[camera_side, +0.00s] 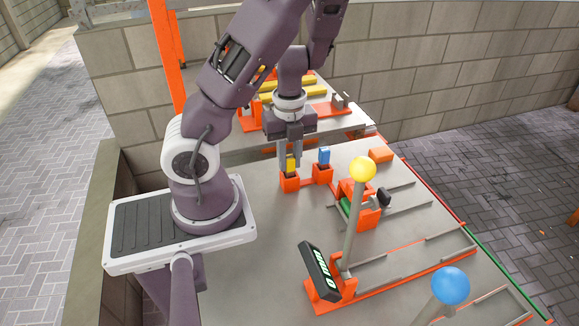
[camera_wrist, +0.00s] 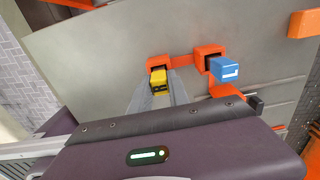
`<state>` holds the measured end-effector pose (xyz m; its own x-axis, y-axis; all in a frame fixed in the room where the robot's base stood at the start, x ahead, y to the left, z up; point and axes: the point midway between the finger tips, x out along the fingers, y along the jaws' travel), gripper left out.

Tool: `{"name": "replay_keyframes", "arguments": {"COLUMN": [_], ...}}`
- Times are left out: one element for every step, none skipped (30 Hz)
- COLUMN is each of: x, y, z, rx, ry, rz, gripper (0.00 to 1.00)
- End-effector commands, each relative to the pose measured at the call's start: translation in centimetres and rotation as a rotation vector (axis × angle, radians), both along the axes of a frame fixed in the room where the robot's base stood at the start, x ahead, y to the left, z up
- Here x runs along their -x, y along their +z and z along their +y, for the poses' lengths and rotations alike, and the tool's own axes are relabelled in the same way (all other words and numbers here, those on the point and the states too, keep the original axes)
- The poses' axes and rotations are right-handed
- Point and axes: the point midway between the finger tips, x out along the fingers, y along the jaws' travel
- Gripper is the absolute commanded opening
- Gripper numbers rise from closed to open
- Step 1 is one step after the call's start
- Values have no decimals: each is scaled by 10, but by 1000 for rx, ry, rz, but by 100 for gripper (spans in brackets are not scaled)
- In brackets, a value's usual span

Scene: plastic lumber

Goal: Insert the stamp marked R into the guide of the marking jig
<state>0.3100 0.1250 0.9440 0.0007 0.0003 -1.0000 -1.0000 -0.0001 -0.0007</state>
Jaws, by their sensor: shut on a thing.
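A yellow-topped stamp (camera_side: 291,163) stands at the left orange holder (camera_side: 289,184), its lower end at the holder's opening. A blue-topped stamp (camera_side: 324,156) stands in the right orange holder (camera_side: 322,174). My gripper (camera_side: 290,164) points down and is shut on the yellow-topped stamp. The wrist view shows the yellow top (camera_wrist: 158,80) between the two fingers and the blue top (camera_wrist: 224,70) to the right. Marks on the tops are too small to read, so I cannot tell which is R. An orange fixture (camera_side: 367,213) with a green part, perhaps the marking jig, stands right of the holders.
A yellow ball (camera_side: 363,169) tops a tilted grey lever in front of the orange fixture. A black display (camera_side: 319,271) stands at its foot. A blue ball (camera_side: 451,286) tops another lever at front right. An orange block (camera_side: 381,155) lies behind. Bare table lies left of the display.

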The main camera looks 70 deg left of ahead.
Motion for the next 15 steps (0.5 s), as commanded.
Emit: {"name": "replay_keyframes", "arguments": {"x": [0,0,-1,-1,-2,-2,-2,-1,-2,-2,-2,-2,-2,-2,-2], "y": [1,2,4,7,10,16,21,26,33,38,44,51,57,63,70], "z": [0,0,0,0,0,0,0,0,0,-1,-1,-1,-1,-1,-1], "rx": [0,0,0,-1,-2,-1,-2,-1,-2,-1,-1,-1,0,-1,-1], "ry": [0,-1,-2,-3,-5,-5,-5,-6,-7,-8,-7,-6,-6,-7,-7], "rz": [-1,-1,-2,-3,-5,-5,-5,-5,-6,-6,-6,-5,-5,-6,-6], "gripper": [0,0,0,0,0,0,0,0,0,0,0,0,0,0,0]}}
